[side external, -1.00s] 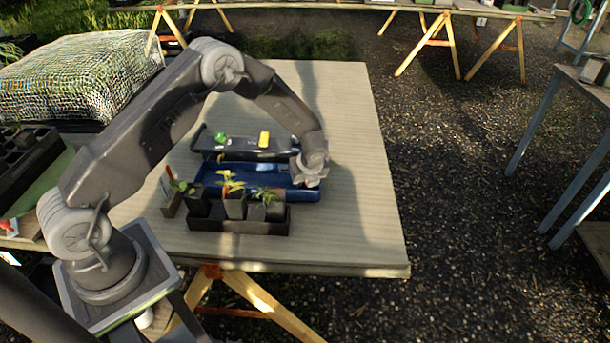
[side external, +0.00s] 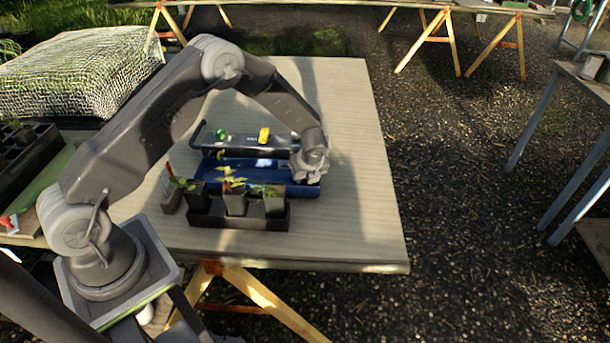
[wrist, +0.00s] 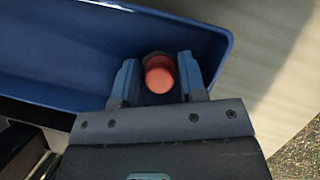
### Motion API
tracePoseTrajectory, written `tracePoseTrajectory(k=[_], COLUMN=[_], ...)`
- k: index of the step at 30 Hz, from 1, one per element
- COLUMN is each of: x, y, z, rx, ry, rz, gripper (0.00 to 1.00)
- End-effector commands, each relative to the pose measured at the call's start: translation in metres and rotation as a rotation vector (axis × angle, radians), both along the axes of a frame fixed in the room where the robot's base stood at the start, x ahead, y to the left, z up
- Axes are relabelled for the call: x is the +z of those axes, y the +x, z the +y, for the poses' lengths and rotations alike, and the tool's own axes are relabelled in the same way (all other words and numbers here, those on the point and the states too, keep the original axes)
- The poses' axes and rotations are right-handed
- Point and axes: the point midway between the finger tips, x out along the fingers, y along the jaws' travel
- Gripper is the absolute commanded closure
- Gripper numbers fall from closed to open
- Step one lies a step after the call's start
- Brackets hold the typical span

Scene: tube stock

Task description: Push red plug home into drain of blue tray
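The blue tray (side external: 225,184) lies on the table, and its corner fills the upper part of the wrist view (wrist: 60,45). The red plug (wrist: 160,76) is inside the tray near its end wall, between my gripper's two fingers. My gripper (wrist: 159,70) is open around it, with a narrow gap on each side. In the side external view my gripper (side external: 312,178) is low at the tray's right end. There the plug is hidden by the gripper. The drain is hidden too, so I cannot tell how deep the plug sits.
A black pot holder (side external: 238,220) with several potted seedlings stands directly in front of the tray. A dark caddy with a handle (side external: 240,145) sits behind it, with a green item (side external: 222,135) and a yellow item (side external: 264,135) on it. The table's right side is clear.

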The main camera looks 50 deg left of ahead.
Motion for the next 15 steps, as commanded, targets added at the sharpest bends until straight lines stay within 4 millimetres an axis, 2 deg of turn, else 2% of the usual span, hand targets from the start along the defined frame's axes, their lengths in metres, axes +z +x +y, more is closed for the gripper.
tracePoseTrajectory(k=[1,2,7,8,15], x=[-0.009,-0.009,-0.001,0.003,0.054], y=[-0.005,-0.005,-0.006,-0.006,-0.01], z=[0.001,0.001,-0.002,-0.003,-0.024], rx=[-0.004,-0.004,-0.006,-0.006,-0.009], ry=[-0.002,-0.002,-0.002,-0.001,-0.004], rz=[0.012,0.012,0.013,0.013,-0.004], gripper=[0.46,0.43,0.41,0.36,0.36])
